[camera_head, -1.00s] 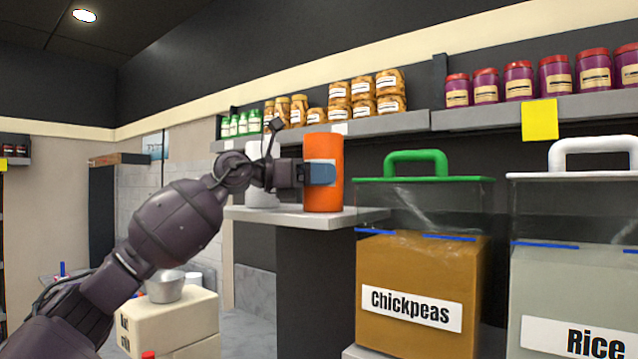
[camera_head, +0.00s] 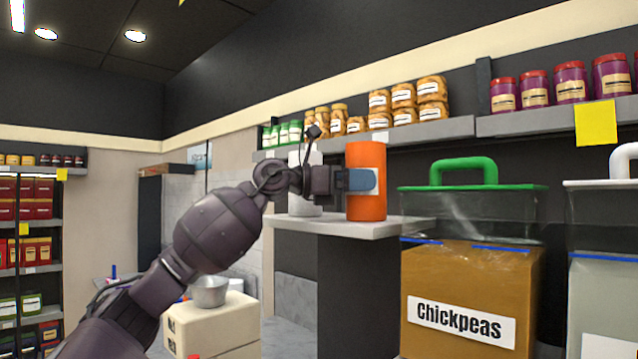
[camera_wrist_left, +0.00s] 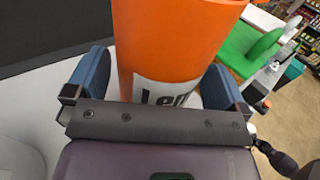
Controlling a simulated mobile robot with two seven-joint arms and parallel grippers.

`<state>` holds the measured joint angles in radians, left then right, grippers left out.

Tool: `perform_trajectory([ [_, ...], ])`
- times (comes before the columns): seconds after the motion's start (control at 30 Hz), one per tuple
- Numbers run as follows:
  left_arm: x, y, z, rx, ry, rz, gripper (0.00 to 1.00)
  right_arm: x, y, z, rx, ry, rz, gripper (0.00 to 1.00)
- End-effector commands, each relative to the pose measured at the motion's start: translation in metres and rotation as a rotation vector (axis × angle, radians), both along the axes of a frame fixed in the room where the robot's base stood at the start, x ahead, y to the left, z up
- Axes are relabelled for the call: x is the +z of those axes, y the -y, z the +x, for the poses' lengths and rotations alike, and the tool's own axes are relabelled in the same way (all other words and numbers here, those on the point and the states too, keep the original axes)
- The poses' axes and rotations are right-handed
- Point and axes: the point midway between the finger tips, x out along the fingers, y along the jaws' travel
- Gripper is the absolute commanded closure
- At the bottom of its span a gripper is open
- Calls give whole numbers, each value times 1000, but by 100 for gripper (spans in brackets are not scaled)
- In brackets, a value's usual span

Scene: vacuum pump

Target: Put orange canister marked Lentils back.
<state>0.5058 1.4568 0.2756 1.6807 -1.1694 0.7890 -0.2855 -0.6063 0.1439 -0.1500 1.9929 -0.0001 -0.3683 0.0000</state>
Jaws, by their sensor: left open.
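The orange canister (camera_head: 365,207) stands upright on a small light grey shelf (camera_head: 345,229) in the head view. Its white label, with the letters "Len" showing, faces my left gripper in the left wrist view, where the canister (camera_wrist_left: 170,40) fills the top middle. My left gripper (camera_head: 362,180) is at the canister; in the left wrist view its blue fingers (camera_wrist_left: 160,85) stand one on each side of it, open, with a gap visible at least on the left. A white canister (camera_head: 304,185) stands on the same shelf, partly hidden behind my arm. My right gripper is not in view.
A chickpeas bin (camera_head: 460,290) with a green-handled lid (camera_head: 463,170) stands right of the shelf, with another bin (camera_head: 605,260) beyond it. Wall shelves of jars (camera_head: 430,97) run behind and above. A metal bowl (camera_head: 209,292) sits on a cream block at lower left.

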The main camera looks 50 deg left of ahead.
Motion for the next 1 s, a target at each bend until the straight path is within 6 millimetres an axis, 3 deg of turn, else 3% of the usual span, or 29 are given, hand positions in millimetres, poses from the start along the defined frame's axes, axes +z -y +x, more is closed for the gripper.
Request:
perform_trajectory([
  [0.7, -2, -47, -75, 0, -2, 0, 0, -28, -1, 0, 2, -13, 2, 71],
  [1.0, -1, -58, -92, 0, -2, 1, 0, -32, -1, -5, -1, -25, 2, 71],
])
